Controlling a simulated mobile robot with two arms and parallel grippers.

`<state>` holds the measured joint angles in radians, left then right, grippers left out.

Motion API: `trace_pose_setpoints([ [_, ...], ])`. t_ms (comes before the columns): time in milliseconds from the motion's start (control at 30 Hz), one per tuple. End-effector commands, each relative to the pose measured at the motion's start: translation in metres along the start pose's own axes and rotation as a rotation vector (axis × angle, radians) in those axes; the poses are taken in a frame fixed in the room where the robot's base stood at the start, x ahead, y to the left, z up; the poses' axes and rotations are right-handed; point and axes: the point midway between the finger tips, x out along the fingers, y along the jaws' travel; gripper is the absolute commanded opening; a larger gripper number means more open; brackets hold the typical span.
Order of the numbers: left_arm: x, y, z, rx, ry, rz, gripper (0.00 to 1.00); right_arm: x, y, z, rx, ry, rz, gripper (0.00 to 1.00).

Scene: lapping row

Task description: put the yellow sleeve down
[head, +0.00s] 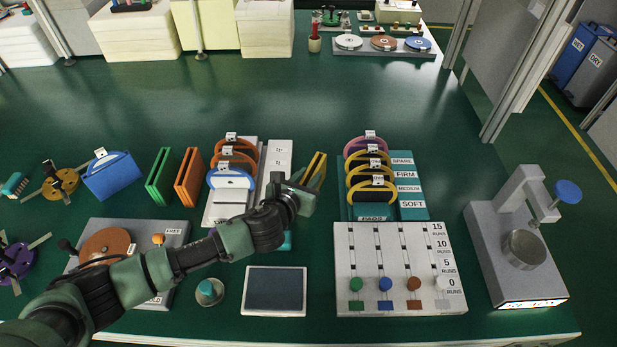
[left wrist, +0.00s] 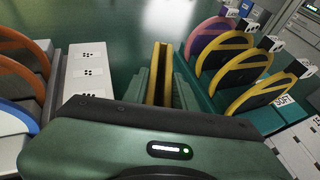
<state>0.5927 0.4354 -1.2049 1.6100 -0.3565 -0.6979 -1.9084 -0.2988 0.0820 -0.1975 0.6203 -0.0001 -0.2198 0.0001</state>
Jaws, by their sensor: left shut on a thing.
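The yellow sleeve (head: 317,165) is a thin upright yellow case. It stands between the white dotted strip and the teal pad rack (head: 417,213). My left gripper (head: 306,184) is shut on it, with the arm reaching in from the lower left. In the left wrist view the yellow sleeve (left wrist: 159,75) rises between the two green fingers (left wrist: 160,92). Its lower part is hidden by the gripper, so I cannot tell whether it touches the bench. A green sleeve (head: 160,177) and an orange sleeve (head: 189,178) stand upright farther left. My right gripper is not in view.
The white dotted strip (head: 278,158) and the rack with orange and blue round pads lie left of the gripper. A white slider board (head: 400,255) and a dark square pad (head: 275,290) lie nearer. A grey press (head: 490,250) stands right.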

Motion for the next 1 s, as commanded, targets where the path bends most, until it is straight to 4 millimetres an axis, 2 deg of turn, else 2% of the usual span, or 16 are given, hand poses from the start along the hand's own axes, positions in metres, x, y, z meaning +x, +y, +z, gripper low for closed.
trace_pose_setpoints([
  [333, 0.001, 0.0, -0.002, 0.001, -0.001, 0.0, 0.0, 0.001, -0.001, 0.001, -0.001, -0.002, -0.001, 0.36],
  [367, 0.001, 0.0, -0.002, 0.001, -0.001, 0.0, 0.32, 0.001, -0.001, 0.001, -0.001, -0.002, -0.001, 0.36],
  [400, 0.001, 0.0, -0.002, 0.001, -0.001, 0.0, 0.43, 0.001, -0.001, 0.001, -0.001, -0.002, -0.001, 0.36],
  [433, 0.001, 0.0, -0.002, 0.001, -0.001, 0.0, 0.49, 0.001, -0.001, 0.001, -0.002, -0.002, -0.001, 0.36],
  [800, -0.001, 0.0, 0.002, 0.0, -0.002, 0.0, 0.49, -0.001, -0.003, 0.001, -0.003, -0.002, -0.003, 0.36],
  [1000, -0.026, 0.0, 0.001, 0.001, -0.001, -0.002, 0.49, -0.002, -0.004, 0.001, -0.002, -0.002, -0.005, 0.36],
])
